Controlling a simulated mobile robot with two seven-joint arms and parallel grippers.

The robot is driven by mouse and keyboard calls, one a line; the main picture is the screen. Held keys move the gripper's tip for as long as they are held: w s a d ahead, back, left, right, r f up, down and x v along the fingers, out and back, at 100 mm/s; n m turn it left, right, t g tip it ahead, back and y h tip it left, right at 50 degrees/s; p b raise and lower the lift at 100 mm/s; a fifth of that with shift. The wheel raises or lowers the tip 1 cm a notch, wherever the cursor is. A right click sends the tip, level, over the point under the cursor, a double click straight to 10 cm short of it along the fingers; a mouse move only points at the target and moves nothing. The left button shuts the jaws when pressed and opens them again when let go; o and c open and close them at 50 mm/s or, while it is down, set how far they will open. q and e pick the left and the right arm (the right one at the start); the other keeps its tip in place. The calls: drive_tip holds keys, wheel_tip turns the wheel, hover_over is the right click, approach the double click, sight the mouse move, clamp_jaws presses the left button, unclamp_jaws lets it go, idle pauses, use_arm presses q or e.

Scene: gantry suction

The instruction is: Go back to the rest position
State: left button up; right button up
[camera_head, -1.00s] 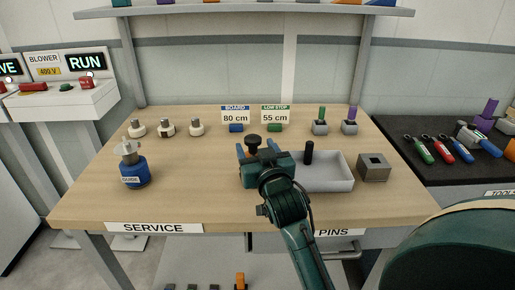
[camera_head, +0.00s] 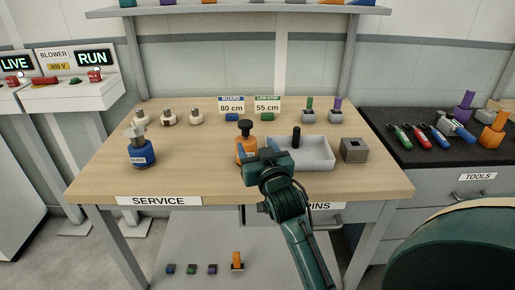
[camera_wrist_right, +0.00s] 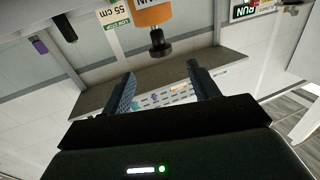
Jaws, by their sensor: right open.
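My right gripper (camera_head: 266,160) is over the front middle of the service bench (camera_head: 200,185), seen from behind in the head view. An orange canister with a black knob (camera_head: 245,147) stands upright just beyond it and to its left, partly hidden by it. In the right wrist view the two blue fingers of the right gripper (camera_wrist_right: 163,88) are spread with nothing between them. The orange canister with its black knob (camera_wrist_right: 155,20) shows upside down there, beyond the fingers and apart from them. My left gripper is not in view.
A blue canister (camera_head: 141,150) stands at the bench's left. A grey tray (camera_head: 315,165) with a black pin and a grey block (camera_head: 354,150) stand right of the gripper. Small white-collared parts, signs and pin holders line the back. The left front bench is clear.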

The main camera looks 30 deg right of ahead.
use_arm(q)
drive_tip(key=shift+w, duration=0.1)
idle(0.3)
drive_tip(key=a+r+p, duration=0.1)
drive_tip(key=p, duration=0.2)
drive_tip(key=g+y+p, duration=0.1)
drive_tip(key=p, duration=0.2)
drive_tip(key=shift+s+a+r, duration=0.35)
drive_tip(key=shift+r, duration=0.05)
use_arm(e)
drive_tip(key=s+a+f+n+g+y, duration=0.3)
drive_tip(key=s+a+f, duration=0.5)
drive_tip(key=s, duration=0.3)
drive_tip(key=s+a+f+n+g+y, duration=0.3)
drive_tip(key=s+a+f+y, duration=0.2)
drive_tip(key=s+a+f, duration=0.4)
drive_tip(key=s+f, duration=0.2)
drive_tip(key=s, duration=0.1)
drive_tip(key=shift+s+f+g, duration=0.3)
drive_tip(key=shift+g, duration=0.1)
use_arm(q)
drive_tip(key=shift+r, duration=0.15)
